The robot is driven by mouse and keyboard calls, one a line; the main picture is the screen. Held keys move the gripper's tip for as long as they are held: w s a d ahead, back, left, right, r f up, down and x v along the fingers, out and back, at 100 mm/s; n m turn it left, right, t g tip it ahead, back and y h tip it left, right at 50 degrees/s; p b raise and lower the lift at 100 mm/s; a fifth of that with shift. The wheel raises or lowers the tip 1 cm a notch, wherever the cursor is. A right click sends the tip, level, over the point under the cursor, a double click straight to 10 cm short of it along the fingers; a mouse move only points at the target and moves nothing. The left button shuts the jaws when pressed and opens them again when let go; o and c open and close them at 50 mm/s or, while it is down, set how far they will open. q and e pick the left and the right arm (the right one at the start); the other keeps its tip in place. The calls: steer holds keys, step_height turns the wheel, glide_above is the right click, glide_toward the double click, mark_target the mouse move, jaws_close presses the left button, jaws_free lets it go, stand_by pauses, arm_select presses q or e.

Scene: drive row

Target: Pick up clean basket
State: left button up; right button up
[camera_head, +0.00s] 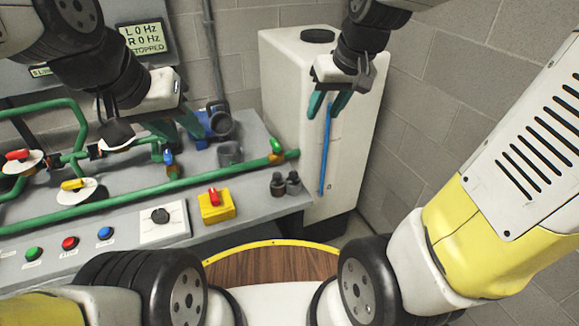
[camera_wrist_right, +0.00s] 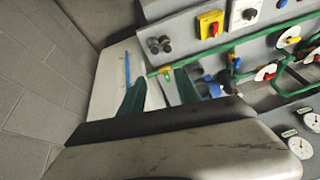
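No item is labelled as the clean basket. A small dark grey cup (camera_head: 230,153), which may be it, stands on the grey bench beside a blue strainer-like body (camera_head: 200,133) with a dark round part (camera_head: 221,122). My left gripper (camera_head: 176,128) is over the bench to the left of the cup, fingers apart and empty. My right gripper (camera_head: 328,108) hangs in front of the white tank, right of the cup, open and empty. Its spread green fingers also show in the right wrist view (camera_wrist_right: 160,92). The blue body (camera_wrist_right: 208,87) is partly behind one finger there.
Green pipes (camera_head: 130,198) with coloured valve handles run along the bench. A yellow box with a red switch (camera_head: 216,206) and two dark fittings (camera_head: 285,184) sit near the front. The white tank (camera_head: 352,140) stands to the right. A round wooden top (camera_head: 275,266) is in front.

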steer(key=w+a+f+n+g, duration=0.2)
steer(key=w+a+f, duration=0.1)
steer(key=w+f, duration=0.85)
steer(key=n+g+h, duration=0.1)
steer(key=n+h, duration=0.1)
glide_above(294, 173)
steer(key=f, duration=1.2)
steer(key=shift+d+f, duration=0.25)
steer(key=f, duration=0.8)
steer(key=shift+w+a, duration=0.1)
steer(key=shift+a, duration=0.15)
jaws_close()
